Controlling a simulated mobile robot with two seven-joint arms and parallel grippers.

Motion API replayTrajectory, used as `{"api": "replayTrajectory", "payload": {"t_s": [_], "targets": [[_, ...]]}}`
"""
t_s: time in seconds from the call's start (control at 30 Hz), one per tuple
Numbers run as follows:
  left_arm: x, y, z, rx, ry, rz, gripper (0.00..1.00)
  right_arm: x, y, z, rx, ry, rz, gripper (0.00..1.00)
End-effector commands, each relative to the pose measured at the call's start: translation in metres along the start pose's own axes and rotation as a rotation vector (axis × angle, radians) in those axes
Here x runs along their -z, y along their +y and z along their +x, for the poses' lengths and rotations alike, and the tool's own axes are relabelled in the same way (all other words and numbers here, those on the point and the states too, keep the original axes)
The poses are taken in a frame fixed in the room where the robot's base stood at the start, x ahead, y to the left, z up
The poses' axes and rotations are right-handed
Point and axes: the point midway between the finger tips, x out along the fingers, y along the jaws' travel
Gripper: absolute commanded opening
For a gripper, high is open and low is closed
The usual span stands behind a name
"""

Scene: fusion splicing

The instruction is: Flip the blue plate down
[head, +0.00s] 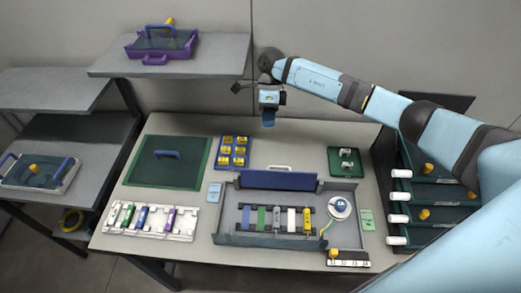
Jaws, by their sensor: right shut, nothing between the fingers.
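The blue plate (277,181) stands raised along the back edge of the grey box (232,238), which lies open on the table. A row of several coloured pieces (277,219) and a round white part (340,208) with a yellow cable are uncovered inside the box. My right gripper (268,119) is shut and empty. It hangs over the back of the table, behind the plate and apart from it. My left gripper is not in view.
A drawer unit (436,190) stands right. Shelves hold a purple tray (182,57) and a grey tray (68,175).

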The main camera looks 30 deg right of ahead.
Motion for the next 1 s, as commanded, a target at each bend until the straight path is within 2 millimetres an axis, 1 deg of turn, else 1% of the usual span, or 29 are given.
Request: {"api": "replayTrajectory", "payload": {"t_s": [0.03,0.13,0.27,0.37,0.47,0.57,0.8,0.87,0.9,0.93,1.0], "targets": [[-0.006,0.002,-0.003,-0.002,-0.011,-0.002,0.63,0.000,0.000,0.000,0.000,0.001,0.000,0.00],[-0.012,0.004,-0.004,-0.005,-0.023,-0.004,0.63,0.000,0.000,0.000,-0.001,0.000,0.000,0.00],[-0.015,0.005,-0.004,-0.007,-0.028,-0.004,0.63,0.000,0.000,0.001,-0.001,-0.001,0.000,0.00],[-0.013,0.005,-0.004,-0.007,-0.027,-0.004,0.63,-0.001,0.001,0.005,-0.002,-0.001,0.000,0.00],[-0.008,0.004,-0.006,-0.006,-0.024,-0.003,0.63,-0.001,0.002,0.016,-0.005,-0.001,0.000,0.00],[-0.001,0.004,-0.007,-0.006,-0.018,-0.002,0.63,0.000,0.002,0.034,-0.006,-0.001,0.001,0.00],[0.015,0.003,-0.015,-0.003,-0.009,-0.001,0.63,-0.001,0.003,0.086,-0.007,-0.001,0.002,0.00],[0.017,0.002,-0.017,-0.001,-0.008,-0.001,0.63,-0.001,0.002,0.097,-0.005,-0.002,0.001,0.00],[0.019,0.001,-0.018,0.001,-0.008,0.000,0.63,-0.001,0.005,0.102,-0.006,-0.002,-0.001,0.00],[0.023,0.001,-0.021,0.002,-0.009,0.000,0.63,-0.001,0.012,0.101,-0.004,-0.002,-0.003,0.00],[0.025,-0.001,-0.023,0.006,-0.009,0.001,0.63,0.000,0.022,0.105,-0.004,-0.001,-0.002,0.00]]}}
